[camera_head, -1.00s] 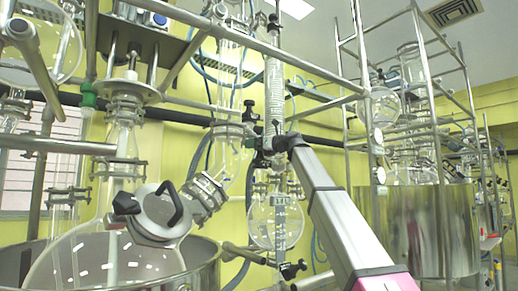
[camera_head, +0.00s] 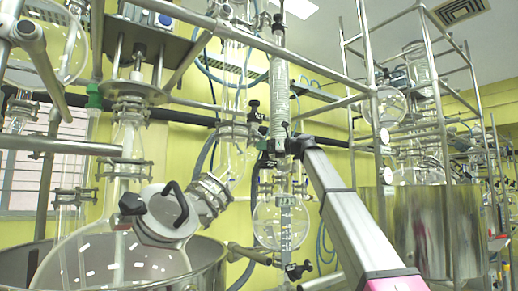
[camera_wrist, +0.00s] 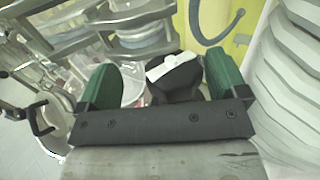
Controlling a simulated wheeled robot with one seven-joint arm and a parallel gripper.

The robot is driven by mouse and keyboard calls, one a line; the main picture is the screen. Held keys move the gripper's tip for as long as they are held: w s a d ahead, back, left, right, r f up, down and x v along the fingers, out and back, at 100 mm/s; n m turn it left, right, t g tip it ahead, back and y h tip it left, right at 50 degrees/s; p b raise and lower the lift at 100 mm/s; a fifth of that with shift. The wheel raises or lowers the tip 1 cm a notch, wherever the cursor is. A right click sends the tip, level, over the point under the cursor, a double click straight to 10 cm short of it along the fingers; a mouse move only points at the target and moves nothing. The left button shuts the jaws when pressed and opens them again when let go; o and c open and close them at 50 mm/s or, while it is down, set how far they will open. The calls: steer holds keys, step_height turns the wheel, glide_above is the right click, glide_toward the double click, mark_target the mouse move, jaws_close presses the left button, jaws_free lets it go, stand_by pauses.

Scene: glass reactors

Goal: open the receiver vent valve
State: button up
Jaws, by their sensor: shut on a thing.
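In the wrist view, my gripper (camera_wrist: 162,76) has its two green fingers on either side of a black knob (camera_wrist: 182,88) with a white piece on top. I take this knob to be the receiver vent valve; its stem is hidden. In the head view, my gripper (camera_head: 270,153) is at the glassware just above the round receiver flask (camera_head: 281,222). The fingers and the knob are too small there to make out. The receiver flask hangs below a coiled glass condenser (camera_head: 279,95). The wrist view does not show clearly whether the valve is turned.
A large vessel (camera_head: 122,255) in a steel bath stands at the left, with a clamped lid and black handle (camera_head: 165,215). Metal frame bars (camera_head: 270,45) cross above my arm. A steel tank (camera_head: 432,235) stands at the right. Free room around my gripper is tight.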

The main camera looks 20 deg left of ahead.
steer(key=d, duration=0.7)
steer(key=shift+w+d+t, duration=0.2)
steer(key=shift+d+t, duration=0.1)
steer(key=shift+d, duration=0.1)
steer(key=shift+a, duration=0.15)
steer(key=shift+s, duration=0.1)
